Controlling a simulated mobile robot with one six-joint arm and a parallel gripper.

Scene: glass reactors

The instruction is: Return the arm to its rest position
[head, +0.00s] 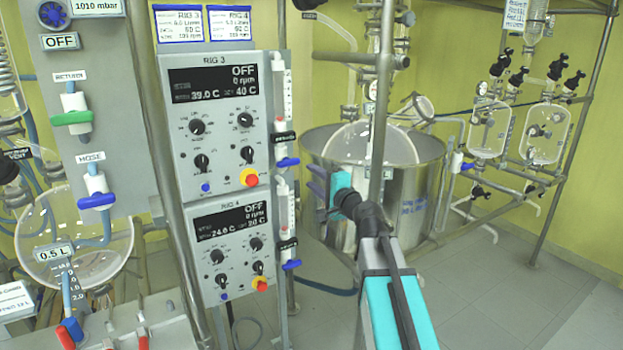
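My arm rises from the bottom of the head view, with a teal and grey link and a black wrist joint. My gripper (315,181) is at its end, pointing left, in front of the big steel vessel. Its two dark bluish fingers look apart, with nothing seen between them. The gripper is small here, and I cannot tell how far it is from the vessel.
The control panel of RIG 3 and RIG 4 (217,180) stands left of my gripper, with blue-handled valves (287,162) on its right edge. An upright steel pole (381,100) runs close by my wrist. The steel vessel (400,195) is behind. Floor (500,290) is clear at right.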

